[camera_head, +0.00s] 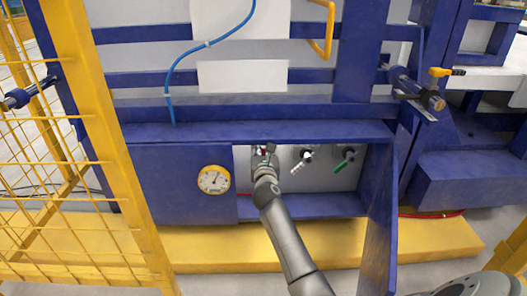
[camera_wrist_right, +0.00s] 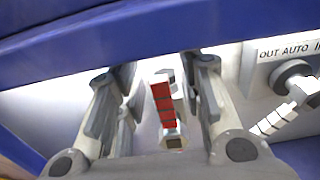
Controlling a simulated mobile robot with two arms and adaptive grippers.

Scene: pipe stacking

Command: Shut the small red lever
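The small red lever (camera_wrist_right: 163,103) shows in the right wrist view between the two fingers of my right gripper. Its red handle hangs down, slightly tilted, from a grey fitting. In the head view my right gripper (camera_head: 264,150) reaches into the open recess of the blue cabinet and hides most of the lever. Its fingers are apart, one on each side of the lever, with visible gaps. Whether either finger touches it farther in cannot be told. My left gripper is not in view.
A white-handled valve (camera_head: 300,164) and a green-handled valve (camera_head: 344,162) sit to the right on the grey panel. A gauge (camera_head: 214,180) is on the left. The blue top edge (camera_wrist_right: 170,25) lies close above my gripper. An open blue door (camera_head: 379,220) stands at the right.

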